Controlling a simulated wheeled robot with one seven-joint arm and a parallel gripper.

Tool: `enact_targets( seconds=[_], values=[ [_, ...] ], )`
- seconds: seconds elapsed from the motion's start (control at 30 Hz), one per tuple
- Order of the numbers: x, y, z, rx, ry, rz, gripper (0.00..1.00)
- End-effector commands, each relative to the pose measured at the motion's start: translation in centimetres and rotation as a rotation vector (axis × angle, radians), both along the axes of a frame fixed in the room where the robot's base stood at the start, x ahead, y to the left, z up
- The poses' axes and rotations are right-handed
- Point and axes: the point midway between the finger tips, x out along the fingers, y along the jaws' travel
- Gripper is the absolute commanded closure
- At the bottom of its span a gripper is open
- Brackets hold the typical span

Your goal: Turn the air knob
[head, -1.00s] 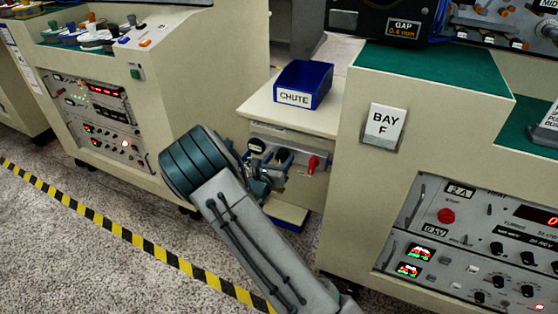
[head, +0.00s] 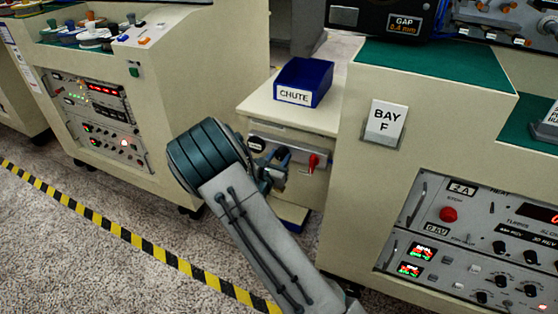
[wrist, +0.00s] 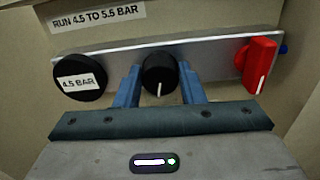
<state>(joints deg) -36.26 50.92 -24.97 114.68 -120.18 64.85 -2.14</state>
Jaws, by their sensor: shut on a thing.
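The black air knob (wrist: 159,76) sits on a metal strip on the cream cabinet, with its white pointer line toward the bottom of the wrist view. My gripper (wrist: 160,88) is shut on it, one blue finger on each side. In the head view my gripper (head: 277,163) is at the front of the small cabinet and the knob is largely hidden. A black round gauge (wrist: 79,78) reading 4.5 BAR is left of the knob. A label above (wrist: 93,20) reads RUN 4.5 TO 5.5 BAR.
A red handle (wrist: 258,65) is right of the knob on the same strip. A blue box marked CHUTE (head: 303,82) stands on the cabinet top. The BAY F console (head: 365,180) is close on the right. Another console (head: 165,105) is on the left.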

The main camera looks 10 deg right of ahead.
Motion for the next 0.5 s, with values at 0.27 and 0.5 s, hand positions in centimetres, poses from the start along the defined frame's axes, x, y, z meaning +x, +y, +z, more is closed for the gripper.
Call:
enact_targets(
  seconds=[0.27,0.5],
  values=[
    [-0.03,-0.09,-0.38,0.194,-0.142,0.000,0.87],
    [-0.09,-0.10,-0.41,0.330,-0.240,0.000,0.87]
  ],
)
